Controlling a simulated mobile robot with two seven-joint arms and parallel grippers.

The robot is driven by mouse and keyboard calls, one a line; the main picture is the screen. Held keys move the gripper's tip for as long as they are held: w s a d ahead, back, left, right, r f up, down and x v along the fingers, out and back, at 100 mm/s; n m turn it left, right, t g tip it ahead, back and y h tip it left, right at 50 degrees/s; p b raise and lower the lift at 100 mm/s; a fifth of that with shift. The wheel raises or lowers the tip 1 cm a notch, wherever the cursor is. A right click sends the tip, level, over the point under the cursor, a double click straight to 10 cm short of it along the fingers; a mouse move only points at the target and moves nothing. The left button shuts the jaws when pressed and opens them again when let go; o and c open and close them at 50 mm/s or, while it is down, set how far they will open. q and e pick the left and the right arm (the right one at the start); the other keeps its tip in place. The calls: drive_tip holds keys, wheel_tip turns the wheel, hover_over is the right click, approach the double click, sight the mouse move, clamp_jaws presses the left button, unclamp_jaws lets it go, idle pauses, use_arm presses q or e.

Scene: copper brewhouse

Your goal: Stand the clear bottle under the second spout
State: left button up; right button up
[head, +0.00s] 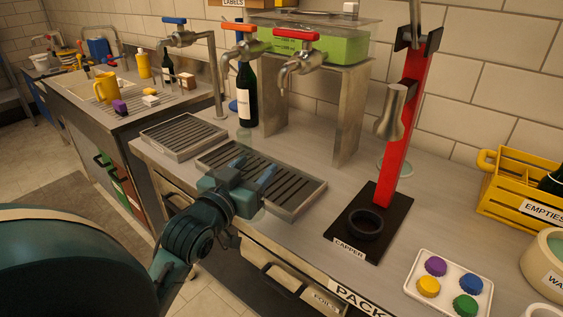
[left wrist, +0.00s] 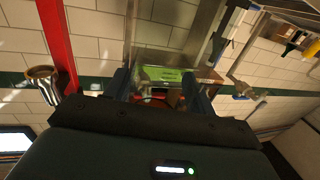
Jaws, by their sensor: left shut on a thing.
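My left gripper (head: 254,172) is over the front of the wide slotted drip tray (head: 303,200). It is shut on the clear bottle (head: 251,209), which shows only as a faint see-through shape at the fingers. Its base contact is hard to make out. In the left wrist view the two fingers (left wrist: 158,90) stand apart, with see-through glass hard to pick out between them. Three spouts stand behind: one with a blue handle (head: 174,20), the second with an orange handle (head: 238,27), and one with a red handle (head: 296,36). My right gripper is out of view.
A dark bottle (head: 247,97) with a white label stands behind the orange-handled spout. A smaller drip tray (head: 184,136) lies left. The red capper (head: 408,130), cap tray (head: 410,287) and yellow crate (head: 525,183) are right. Bare counter lies between tray and capper.

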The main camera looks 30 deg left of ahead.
use_arm(q)
drive_tip(key=w+a+f, duration=0.2)
drive_tip(key=w+f, duration=0.1)
drive_tip(key=w, duration=1.2)
drive_tip(key=shift+w+f+p, duration=0.15)
drive_tip(key=shift+f+p, duration=0.05)
drive_tip(key=shift+p, duration=0.1)
drive_tip(key=shift+a+f, duration=0.1)
drive_tip(key=o, duration=1.1)
drive_tip(key=shift+f, duration=0.1)
drive_tip(key=shift+o, duration=0.2)
drive_tip(key=s+d, duration=0.1)
drive_tip(key=s, duration=1.1)
drive_tip(key=shift+d, duration=0.35)
